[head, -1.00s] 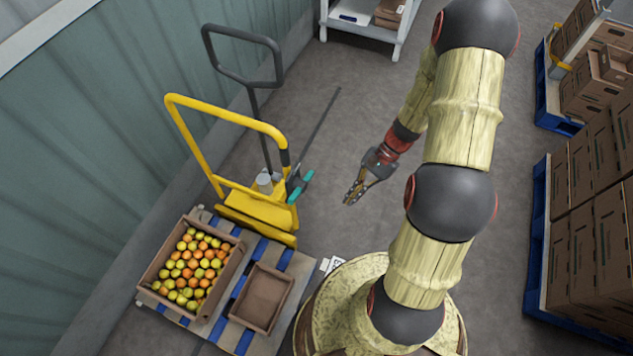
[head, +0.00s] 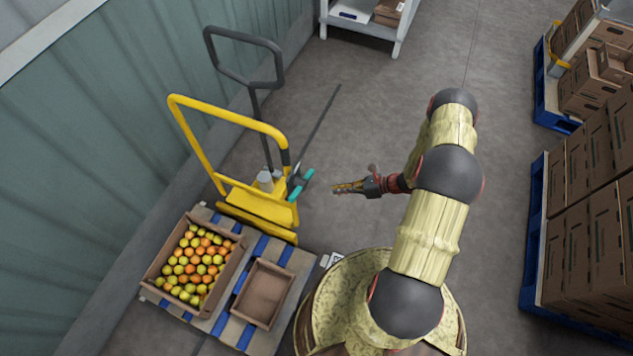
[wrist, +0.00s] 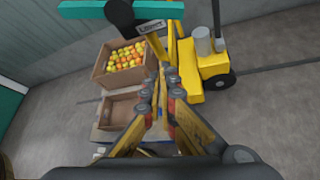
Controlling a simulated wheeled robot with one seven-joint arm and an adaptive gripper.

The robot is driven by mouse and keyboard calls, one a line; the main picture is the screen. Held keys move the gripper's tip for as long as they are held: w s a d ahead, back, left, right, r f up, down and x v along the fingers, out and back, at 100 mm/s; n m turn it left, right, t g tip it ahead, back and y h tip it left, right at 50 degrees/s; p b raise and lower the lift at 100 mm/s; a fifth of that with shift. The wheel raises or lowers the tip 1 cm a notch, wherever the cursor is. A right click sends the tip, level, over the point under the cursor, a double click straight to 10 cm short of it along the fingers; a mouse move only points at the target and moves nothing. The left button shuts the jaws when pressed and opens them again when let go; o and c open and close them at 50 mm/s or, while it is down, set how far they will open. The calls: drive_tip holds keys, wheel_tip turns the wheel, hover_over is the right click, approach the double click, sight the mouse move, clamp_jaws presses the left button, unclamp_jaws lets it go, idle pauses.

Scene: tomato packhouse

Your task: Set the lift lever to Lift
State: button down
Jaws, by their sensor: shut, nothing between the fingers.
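The yellow lift truck (head: 258,207) stands by the wall with its teal lever (head: 299,186) on its right side. In the wrist view the teal lever (wrist: 85,10) crosses the top left, with a dark hub and a small label plate (wrist: 151,27) whose lettering I cannot read surely. My gripper (head: 337,188) is shut and empty, a short way right of the lever and not touching it. Its fingers (wrist: 160,88) point toward the truck in the wrist view. Which setting the lever is in cannot be told.
A pallet (head: 222,331) before the truck bears a crate of tomatoes (head: 163,258) and an empty crate (head: 264,290). The truck's dark tow handle (head: 244,74) rises behind. Stacked cartons (head: 584,210) stand at right, a white shelf (head: 362,29) at the back. Floor right of the truck is clear.

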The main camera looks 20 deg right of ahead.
drive_tip(key=shift+w+d+r+m, duration=0.15)
drive_tip(key=shift+w+m, duration=0.2)
drive_tip(key=shift+m, duration=0.25)
drive_tip(key=b+x, duration=0.2)
drive_tip(key=x, duration=0.9)
drive_tip(key=shift+w+d+r+p, duration=0.1)
drive_tip(key=shift+w+d+r, duration=0.15)
drive_tip(key=shift+r, duration=0.45)
drive_tip(key=shift+w+d+r+p, duration=0.1)
drive_tip(key=shift+w+d+r, duration=0.1)
drive_tip(key=shift+r, duration=0.5)
drive_tip(key=shift+w+d+r+p, duration=0.1)
drive_tip(key=shift+w+d+r, duration=0.15)
drive_tip(key=shift+r, duration=0.45)
